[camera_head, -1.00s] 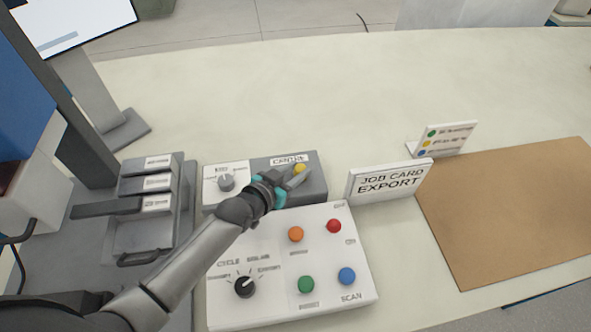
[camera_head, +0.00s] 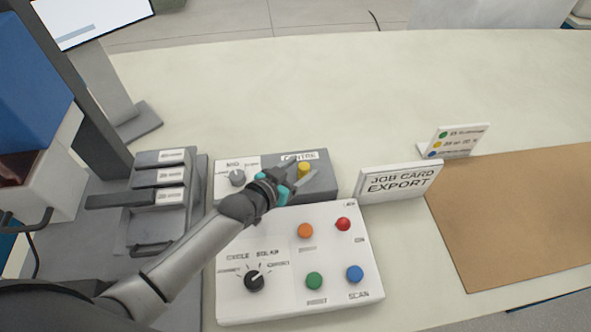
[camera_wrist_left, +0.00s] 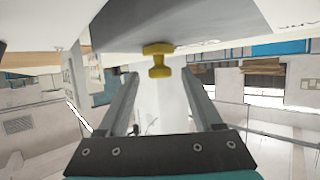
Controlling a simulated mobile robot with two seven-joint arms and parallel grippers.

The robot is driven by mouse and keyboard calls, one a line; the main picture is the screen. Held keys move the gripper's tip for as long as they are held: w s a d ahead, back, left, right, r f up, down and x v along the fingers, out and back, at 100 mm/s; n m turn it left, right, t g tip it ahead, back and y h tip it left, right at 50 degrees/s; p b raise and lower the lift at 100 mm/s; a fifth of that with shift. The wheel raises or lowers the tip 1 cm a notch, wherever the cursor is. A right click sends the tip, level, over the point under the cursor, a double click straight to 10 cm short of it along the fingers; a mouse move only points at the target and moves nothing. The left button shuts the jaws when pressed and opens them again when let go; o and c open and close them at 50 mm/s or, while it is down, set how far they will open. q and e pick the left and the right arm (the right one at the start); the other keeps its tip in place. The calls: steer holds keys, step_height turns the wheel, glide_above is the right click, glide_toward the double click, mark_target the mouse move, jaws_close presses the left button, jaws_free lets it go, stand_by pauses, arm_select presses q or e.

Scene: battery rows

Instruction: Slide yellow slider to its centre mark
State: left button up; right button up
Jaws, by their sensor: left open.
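The yellow slider (camera_head: 304,169) is a small knob on the grey box (camera_head: 326,186), just in front of the CENTRE label (camera_head: 299,156) and slightly right of its middle. My left gripper (camera_head: 303,173) is open at the slider, with one finger on each side of it. In the left wrist view the slider (camera_wrist_left: 158,61) shows as a flanged yellow knob beyond and between the two open fingertips (camera_wrist_left: 158,76), with gaps on both sides. The slider's track and centre mark are hard to make out. My right gripper does not show.
A white panel (camera_head: 285,275) with coloured buttons and a black dial lies in front, under my left forearm. The JOB CARD EXPORT sign (camera_head: 398,181) stands to the right. The table behind is clear.

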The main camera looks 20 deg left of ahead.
arm_select(q)
steer(key=p+v, duration=0.3)
steer(key=v, duration=1.2)
steer(key=shift+a+r, duration=0.1)
